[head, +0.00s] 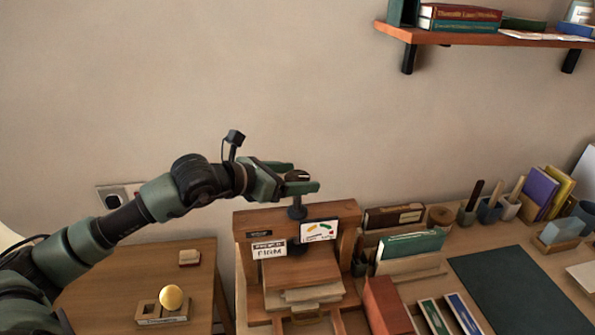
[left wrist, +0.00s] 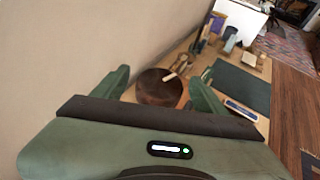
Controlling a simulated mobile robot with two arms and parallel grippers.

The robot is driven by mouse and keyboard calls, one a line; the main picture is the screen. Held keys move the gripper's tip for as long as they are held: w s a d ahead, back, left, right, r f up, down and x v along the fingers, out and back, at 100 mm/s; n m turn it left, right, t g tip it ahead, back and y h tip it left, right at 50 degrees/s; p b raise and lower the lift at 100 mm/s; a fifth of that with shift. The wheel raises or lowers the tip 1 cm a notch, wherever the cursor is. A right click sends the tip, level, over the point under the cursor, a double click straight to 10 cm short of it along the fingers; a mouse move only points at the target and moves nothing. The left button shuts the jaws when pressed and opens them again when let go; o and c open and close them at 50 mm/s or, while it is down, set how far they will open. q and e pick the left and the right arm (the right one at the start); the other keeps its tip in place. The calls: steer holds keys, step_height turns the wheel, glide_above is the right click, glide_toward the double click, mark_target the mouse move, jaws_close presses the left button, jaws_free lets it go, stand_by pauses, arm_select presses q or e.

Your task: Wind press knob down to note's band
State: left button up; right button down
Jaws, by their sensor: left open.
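The wooden press (head: 350,215) stands on the desk, with a dark screw rising from its top beam to a round dark knob (head: 298,175). In the left wrist view the knob (left wrist: 158,90) is a brown disc with a pale pointer mark. My left gripper (head: 303,177) is open, with one finger on each side of the knob; contact cannot be told. A white note (head: 269,249) on the press's front has lettering that seems to end in "FIRM". A white card (head: 319,231) beside it shows yellow, green and red bands. Papers (head: 312,292) lie under the press plate.
Books and files (head: 412,245) stand close right of the press, with a dark green mat (head: 515,290) beyond. A shelf (head: 470,38) hangs upper right. The wall is behind.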

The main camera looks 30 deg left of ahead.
arm_select(q)
steer(key=shift+w+d+f, duration=0.1)
steer(key=shift+w+f, duration=0.1)
steer(key=shift+w, duration=0.05)
arm_select(e)
steer(key=shift+a+r, duration=0.15)
steer(key=shift+a, duration=0.15)
arm_select(q)
steer(key=c, duration=1.4)
steer(key=shift+o, duration=0.2)
arm_select(e)
steer(key=shift+d, duration=0.35)
